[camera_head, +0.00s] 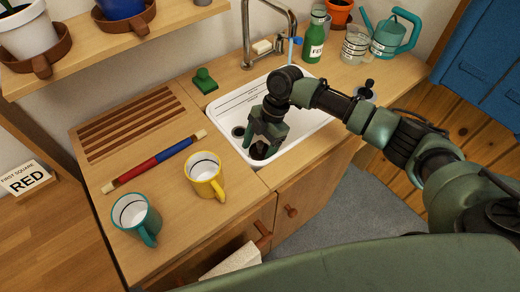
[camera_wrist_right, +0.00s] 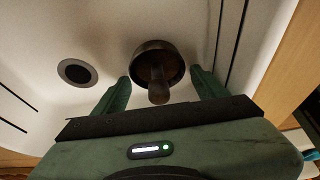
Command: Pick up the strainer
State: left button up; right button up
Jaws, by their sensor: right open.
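The strainer (camera_wrist_right: 158,62) is a dark brown, round cup with a knob-like handle pointing toward my right wrist camera. It rests in the white sink (camera_head: 309,128); in the head view only a dark part of it (camera_head: 262,152) shows under my gripper. My right gripper (camera_head: 261,143) reaches down into the sink over the strainer. In the right wrist view its two green fingers stand open, one on each side of the strainer's handle, with gaps and nothing gripped. My left gripper is not in view.
A dark drain hole (camera_wrist_right: 75,72) lies beside the strainer. The sink wall is close on the right in the wrist view. A faucet (camera_head: 247,40) stands behind the sink. A yellow mug (camera_head: 203,178), a teal mug (camera_head: 133,215) and a red-blue rod (camera_head: 155,162) are on the left counter.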

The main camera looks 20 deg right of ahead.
aim_at(257, 156)
grip_shut()
jog(key=shift+r, duration=0.1)
notch_tip(257, 156, up, 20)
dwell(0.6)
